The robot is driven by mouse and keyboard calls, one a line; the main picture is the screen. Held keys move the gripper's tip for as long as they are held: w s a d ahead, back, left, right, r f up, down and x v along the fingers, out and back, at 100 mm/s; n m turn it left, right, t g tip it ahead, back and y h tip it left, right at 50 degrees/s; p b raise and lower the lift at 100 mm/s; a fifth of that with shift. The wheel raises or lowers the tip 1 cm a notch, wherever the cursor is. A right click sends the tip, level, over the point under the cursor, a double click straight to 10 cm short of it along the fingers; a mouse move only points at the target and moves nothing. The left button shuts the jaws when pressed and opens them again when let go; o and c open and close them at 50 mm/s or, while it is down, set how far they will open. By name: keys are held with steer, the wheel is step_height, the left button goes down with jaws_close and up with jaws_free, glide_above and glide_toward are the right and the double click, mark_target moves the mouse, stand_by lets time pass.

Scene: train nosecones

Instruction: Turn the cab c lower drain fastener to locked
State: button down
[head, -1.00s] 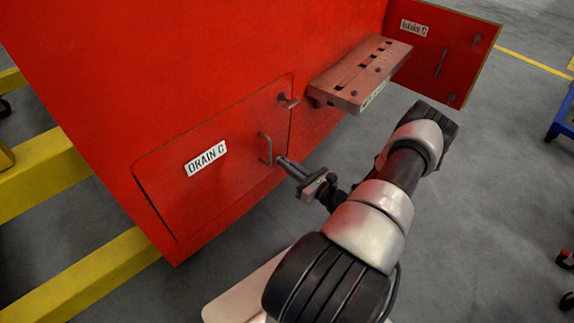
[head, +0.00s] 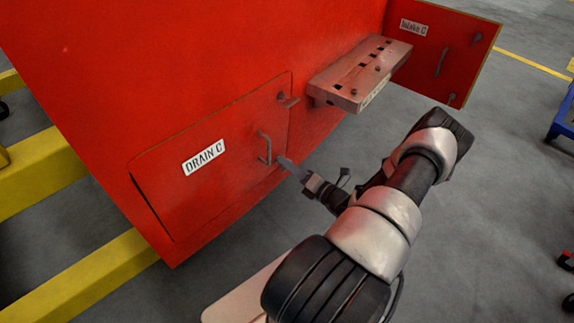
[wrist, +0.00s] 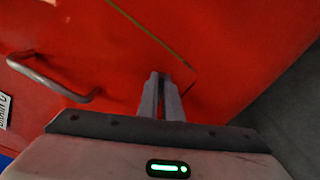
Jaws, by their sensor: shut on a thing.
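The red drain panel (head: 225,195) carries a "DRAIN C" label (head: 204,157) and a grey handle (head: 265,147). Its upper fastener (head: 288,99) sticks out at the upper right corner. My gripper (head: 283,162) is at the panel's lower right edge, below the handle. In the wrist view its two fingers (wrist: 161,92) are close together, pointing at the panel's corner, shut on the lower drain fastener. The fastener itself is hidden by the fingers, so its angle cannot be read. The handle (wrist: 50,80) is left of the fingers in the wrist view.
A reddish ledge with slots (head: 360,75) juts out above right of the panel. An open red door labelled "Intake C" (head: 443,50) stands at the upper right. Yellow beams (head: 85,275) lie at the left.

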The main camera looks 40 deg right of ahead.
steer(key=m, duration=0.5)
steer(key=shift+f+m, duration=0.2)
steer(key=shift+m, duration=0.2)
stand_by(0.4)
steer(key=c, duration=1.9)
jaws_free()
steer(key=shift+c, duration=0.2)
steer(key=s+d, duration=0.2)
steer(key=s, duration=1.5)
steer(key=shift+d+p, duration=0.3)
steer(key=shift+p, duration=0.15)
